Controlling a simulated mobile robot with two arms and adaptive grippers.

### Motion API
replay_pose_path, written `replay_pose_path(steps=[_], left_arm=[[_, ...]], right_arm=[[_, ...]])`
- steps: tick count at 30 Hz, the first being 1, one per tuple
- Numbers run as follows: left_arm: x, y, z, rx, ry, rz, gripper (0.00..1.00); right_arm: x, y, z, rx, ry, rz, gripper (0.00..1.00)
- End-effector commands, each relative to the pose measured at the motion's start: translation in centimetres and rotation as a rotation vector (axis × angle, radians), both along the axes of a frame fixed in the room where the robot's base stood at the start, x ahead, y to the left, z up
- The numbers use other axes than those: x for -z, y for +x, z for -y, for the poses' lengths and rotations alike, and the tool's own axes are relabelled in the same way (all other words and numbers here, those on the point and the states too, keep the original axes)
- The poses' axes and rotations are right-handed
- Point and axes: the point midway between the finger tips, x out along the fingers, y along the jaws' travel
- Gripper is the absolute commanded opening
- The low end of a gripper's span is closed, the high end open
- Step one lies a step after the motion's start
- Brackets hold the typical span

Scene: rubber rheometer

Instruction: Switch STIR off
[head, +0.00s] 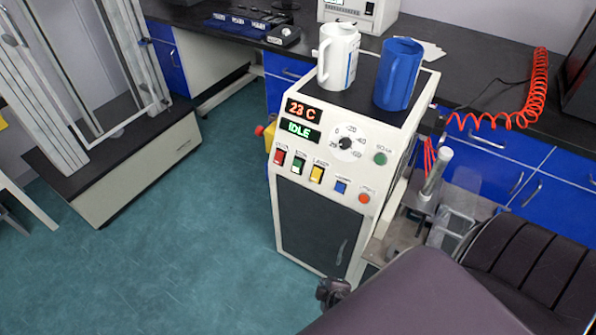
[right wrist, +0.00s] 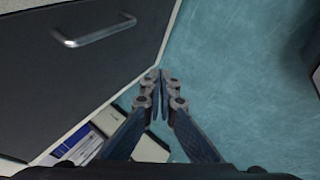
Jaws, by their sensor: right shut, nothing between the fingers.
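The white machine (head: 395,138) has a sloped front panel with a red "23 C" display (head: 303,110) and a green "IDLE" display (head: 299,132). A row holds a red rocker switch (head: 280,157), a green rocker switch (head: 298,165) and a yellow rocker switch (head: 316,174). Their labels are too small to read surely, so I cannot tell which is STIR. My right gripper (head: 332,291) is low in front of the machine's dark door, below the panel. In the right wrist view its fingers (right wrist: 160,78) are shut and empty. My left gripper is out of view.
A dial (head: 345,143), a blue button (head: 341,187), an orange button (head: 364,198) and a green button (head: 380,158) share the panel. A white jug (head: 337,55) and a blue jug (head: 397,75) stand on top. Floor left of the machine is clear.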

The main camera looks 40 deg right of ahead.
Motion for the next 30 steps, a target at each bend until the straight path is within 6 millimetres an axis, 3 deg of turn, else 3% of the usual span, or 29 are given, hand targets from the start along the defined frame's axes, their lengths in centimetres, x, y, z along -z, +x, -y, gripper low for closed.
replay_pose_path(steps=[1,3,6,9,12,15,19,30], left_arm=[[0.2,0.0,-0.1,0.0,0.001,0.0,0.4],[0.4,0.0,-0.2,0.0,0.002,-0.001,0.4],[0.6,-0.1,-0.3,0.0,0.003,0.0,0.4],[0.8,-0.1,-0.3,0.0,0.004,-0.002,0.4],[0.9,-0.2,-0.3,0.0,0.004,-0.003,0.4],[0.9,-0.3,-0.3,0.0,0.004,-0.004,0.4],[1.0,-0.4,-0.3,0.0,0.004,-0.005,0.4],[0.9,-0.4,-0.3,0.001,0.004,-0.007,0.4]], right_arm=[[-3.3,2.8,0.3,-0.041,-0.055,0.069,0.0],[-8.1,5.9,0.6,-0.084,-0.131,0.159,0.0],[-15.1,9.3,0.6,-0.124,-0.229,0.291,0.0],[-21.7,11.4,0.2,-0.145,-0.308,0.412,0.0],[-26.9,12.5,-0.2,-0.152,-0.359,0.508,0.0],[-30.3,12.9,-0.5,-0.152,-0.39,0.57,0.0],[-32.1,13.0,-0.6,-0.15,-0.407,0.605,0.0],[-32.3,13.2,-0.5,-0.15,-0.408,0.607,0.0]])
